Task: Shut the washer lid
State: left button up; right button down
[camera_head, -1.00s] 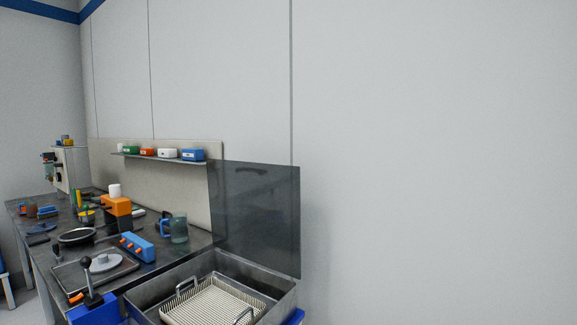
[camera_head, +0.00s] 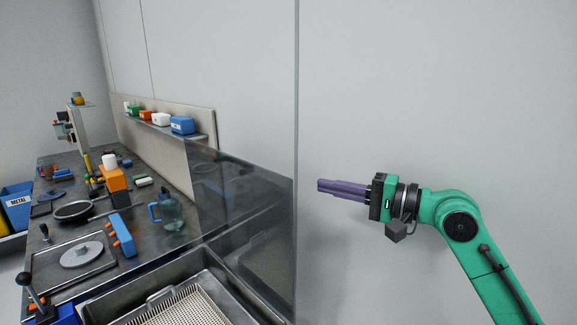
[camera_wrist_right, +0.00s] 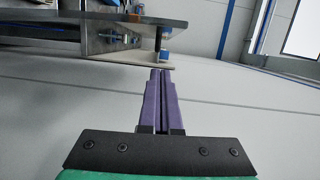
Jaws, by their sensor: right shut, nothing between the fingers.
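The washer lid (camera_head: 245,195) is a dark see-through panel standing upright at the back of the washer tub (camera_head: 215,262). The lid is open. Inside the metal tub sits a pale mesh basket (camera_head: 185,308) with a wire handle. My right gripper (camera_head: 320,187), with purple fingers on a green arm, is shut and empty. In the head view it is just right of the lid's right edge, pointing left; I cannot tell how far apart they are in depth. The shut fingers also show in the right wrist view (camera_wrist_right: 160,75). My left gripper is not in view.
A workbench (camera_head: 140,210) left of the washer holds a blue-handled jug (camera_head: 170,212), an orange block (camera_head: 112,178) and a tray with a grey disc (camera_head: 82,255). A shelf with coloured boxes (camera_head: 182,125) is on the back panel. A plain wall is behind my right arm.

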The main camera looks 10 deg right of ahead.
jog(key=s+a+r+p, duration=0.1)
jog(key=a+r+p, duration=0.1)
jog(key=a+r, duration=0.15)
pick_arm(q)
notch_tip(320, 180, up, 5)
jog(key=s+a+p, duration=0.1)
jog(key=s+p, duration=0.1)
jog(key=p, duration=0.1)
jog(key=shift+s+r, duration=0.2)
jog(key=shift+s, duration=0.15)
pick_arm(e)
jog(key=x, duration=0.7)
jog(key=shift+w+f+y, duration=0.3)
jog(key=shift+f, duration=0.1)
